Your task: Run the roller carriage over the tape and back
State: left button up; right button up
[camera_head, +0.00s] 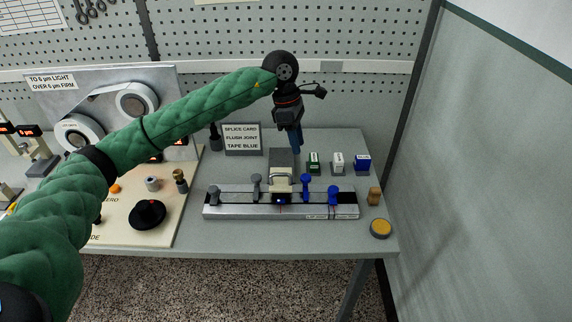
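The roller carriage (281,180), a cream and grey block, appears to sit at the middle of the metal splicing block (235,211). A small blue patch shows at its front foot; I cannot make out the tape clearly there. Two grey knobs (257,182) stand left of it and two blue knobs (306,182) right of it. My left gripper (296,148) points down behind and slightly right of the carriage, appearing apart from it. Its blue fingers overlap in this view, so their opening is unclear. My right gripper is out of view.
Green (314,165), white (338,163) and blue (362,164) small blocks stand behind the splicing block. A sign (242,138) stands at the back. A yellow-topped round pad (381,228) lies near the right table edge. The reel panel (170,88) stands left.

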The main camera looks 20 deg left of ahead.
aim_at(281, 174)
pick_arm(q)
jog(key=shift+s+a+f+n+g+y+p, duration=0.15)
jog(key=shift+s+a+f+n+y+p, duration=0.4)
jog(key=shift+f, duration=0.8)
jog(key=shift+s+a+f+n+g+y+p, duration=0.1)
jog(key=shift+s+a+f+n+y+p, duration=0.35)
jog(key=shift+f, duration=0.85)
jog(key=shift+s+a+f+n+g+y+p, duration=0.15)
jog(key=shift+s+a+f+n+y+p, duration=0.15)
jog(key=shift+s+a+f+p, duration=0.75)
pick_arm(e)
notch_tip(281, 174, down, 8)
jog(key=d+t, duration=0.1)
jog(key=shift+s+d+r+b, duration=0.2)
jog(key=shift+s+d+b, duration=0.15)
jog(key=shift+b, duration=0.1)
pick_arm(q)
jog(key=shift+w+d+f, duration=0.2)
jog(key=shift+w+f, duration=0.1)
jog(key=shift+w, duration=0.25)
grip_shut()
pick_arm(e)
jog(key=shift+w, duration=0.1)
